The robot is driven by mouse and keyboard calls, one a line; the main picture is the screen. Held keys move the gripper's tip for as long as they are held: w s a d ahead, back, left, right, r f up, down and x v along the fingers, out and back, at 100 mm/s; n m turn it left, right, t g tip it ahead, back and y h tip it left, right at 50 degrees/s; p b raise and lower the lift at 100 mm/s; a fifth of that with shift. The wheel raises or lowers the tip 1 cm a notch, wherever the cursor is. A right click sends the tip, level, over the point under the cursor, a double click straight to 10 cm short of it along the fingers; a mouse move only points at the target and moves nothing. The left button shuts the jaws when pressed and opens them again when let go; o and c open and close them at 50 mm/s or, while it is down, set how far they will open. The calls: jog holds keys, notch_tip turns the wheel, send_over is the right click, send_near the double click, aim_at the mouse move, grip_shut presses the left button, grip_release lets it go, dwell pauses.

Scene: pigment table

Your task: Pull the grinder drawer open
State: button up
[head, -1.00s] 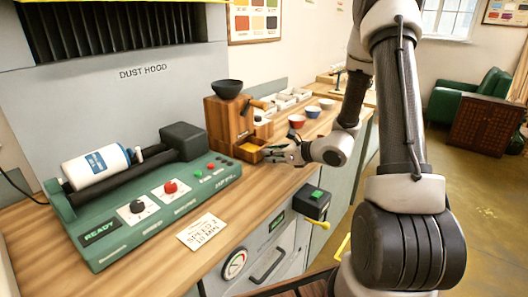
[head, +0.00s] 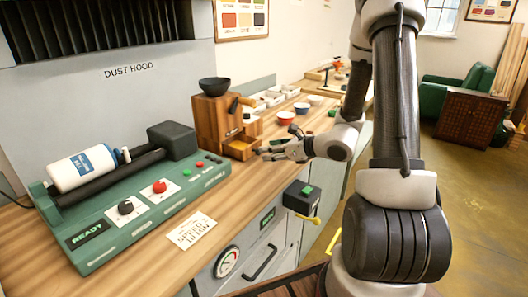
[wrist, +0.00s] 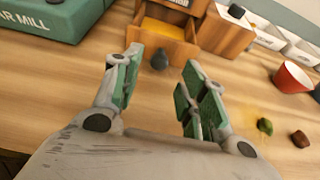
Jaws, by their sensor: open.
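The wooden grinder (head: 212,118) stands on the bench with a dark bowl on top, and also shows at the top of the wrist view (wrist: 224,35). Its drawer (head: 240,148) sticks out of the front, and yellow shows inside it. In the wrist view the drawer front (wrist: 175,52) faces my gripper (wrist: 162,68), with a dark round knob (wrist: 160,60) on it. My gripper (head: 268,153) is open and empty in front of the drawer. Its green-padded fingers lie to either side of the knob, apart from it.
The green jar mill (head: 130,195) with a white jar stands left of the grinder. A red bowl (wrist: 293,77), a green lump (wrist: 265,126) and a brown lump (wrist: 300,139) lie to the right. The bench (wrist: 60,90) before the grinder is clear.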

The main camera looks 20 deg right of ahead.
jog(key=v, duration=0.7)
jog(key=shift+s+d+r, duration=0.1)
jog(key=shift+s, duration=0.05)
jog(key=s+a+n+g, duration=0.2)
jog(key=s+n+g, duration=0.8)
jog(key=s+n, duration=0.75)
jog(key=s+d+r+n+h, duration=0.6)
jog(key=r+n, duration=0.2)
notch_tip(320, 180, up, 7)
jog(key=a+n+t+h, duration=0.1)
jog(key=a+n+t, duration=0.1)
jog(key=n+t, duration=0.1)
jog(key=shift+w+a+n, duration=0.2)
jog(key=shift+w+n, duration=0.15)
